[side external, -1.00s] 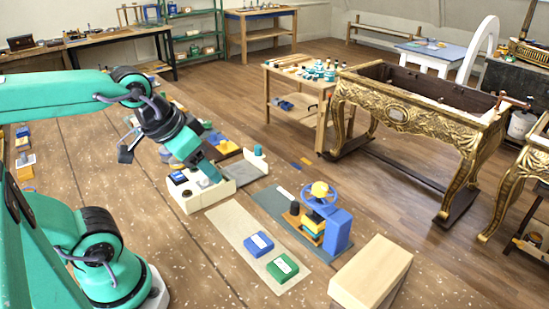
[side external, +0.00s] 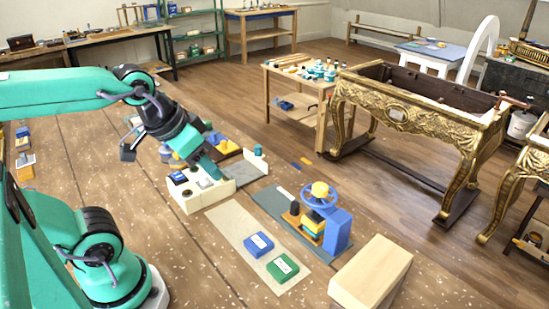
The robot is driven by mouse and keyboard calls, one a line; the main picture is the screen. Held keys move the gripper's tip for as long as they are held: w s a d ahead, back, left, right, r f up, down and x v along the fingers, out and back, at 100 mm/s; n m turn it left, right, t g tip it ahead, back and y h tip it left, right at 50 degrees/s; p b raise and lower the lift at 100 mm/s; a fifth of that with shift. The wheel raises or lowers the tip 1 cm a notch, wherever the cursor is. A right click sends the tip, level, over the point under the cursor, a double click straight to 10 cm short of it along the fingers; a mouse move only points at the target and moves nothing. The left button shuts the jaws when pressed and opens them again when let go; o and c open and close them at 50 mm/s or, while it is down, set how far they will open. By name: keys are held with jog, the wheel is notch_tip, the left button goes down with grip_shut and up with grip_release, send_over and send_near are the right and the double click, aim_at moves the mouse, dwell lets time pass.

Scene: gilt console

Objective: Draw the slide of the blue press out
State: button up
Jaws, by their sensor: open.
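The blue press (side external: 338,230) stands on a grey-green mat (side external: 268,200) right of centre, with a blue handwheel (side external: 319,199) and a yellow knob on top. A yellow and orange part (side external: 308,227), which looks like its slide, sits low on its left side. How far the slide is out, I cannot tell. My gripper (side external: 211,172) points down over the cream tray at the left, well apart from the press. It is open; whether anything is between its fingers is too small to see.
The cream tray (side external: 190,203) holds small blocks. A blue box (side external: 259,244) and a green box (side external: 282,267) lie on a beige strip (side external: 232,225) in front of the press. A pale wooden block (side external: 371,275) stands at the front right.

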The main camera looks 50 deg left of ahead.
jog(key=w, duration=0.1)
jog(key=n+g, duration=0.5)
jog(key=n, duration=0.4)
send_over(295, 204)
jog(key=f, duration=1.3)
jog(key=shift+s, duration=0.2)
jog(key=shift+w+f+g, duration=0.25)
jog(key=shift+f+g, duration=0.05)
jog(key=shift+f, duration=0.1)
jog(key=shift+f, duration=0.1)
jog(key=shift+f, duration=3.8)
grip_shut()
